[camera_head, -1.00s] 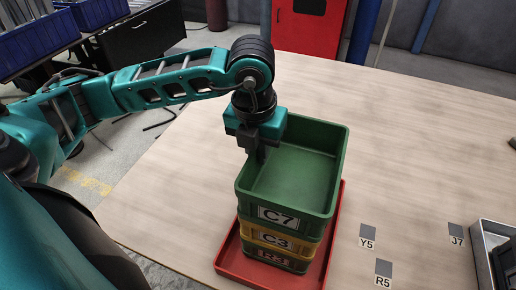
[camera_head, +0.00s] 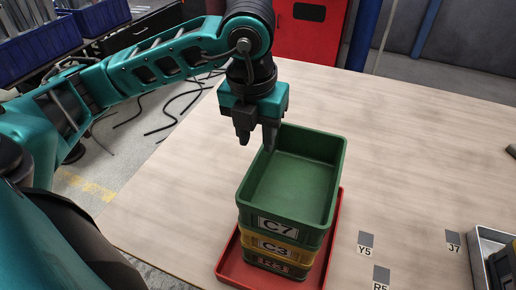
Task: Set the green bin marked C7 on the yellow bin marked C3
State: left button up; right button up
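The green bin marked C7 (camera_head: 290,190) is the top of a stack in the head view. It sits upright on the yellow bin marked C3 (camera_head: 274,246), and the two look aligned. Below them is a dark bin with a red-lettered label, R3 (camera_head: 273,265). My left gripper (camera_head: 256,143) hangs above and behind the green bin's left rim. Its two fingers are apart with nothing between them, clear of the rim. My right gripper is not in view.
The stack stands in a red tray (camera_head: 228,265) on a wooden table (camera_head: 410,140). Labelled marks Y5 (camera_head: 366,240), J7 (camera_head: 453,238) and R5 (camera_head: 381,275) lie to the right. A metal tray (camera_head: 478,250) with a dark item is at the right edge.

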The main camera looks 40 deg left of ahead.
pick_arm(q)
jog(key=r, duration=0.5)
jog(key=shift+s+r+p, duration=0.3)
jog(key=shift+s, duration=0.05)
dwell(0.5)
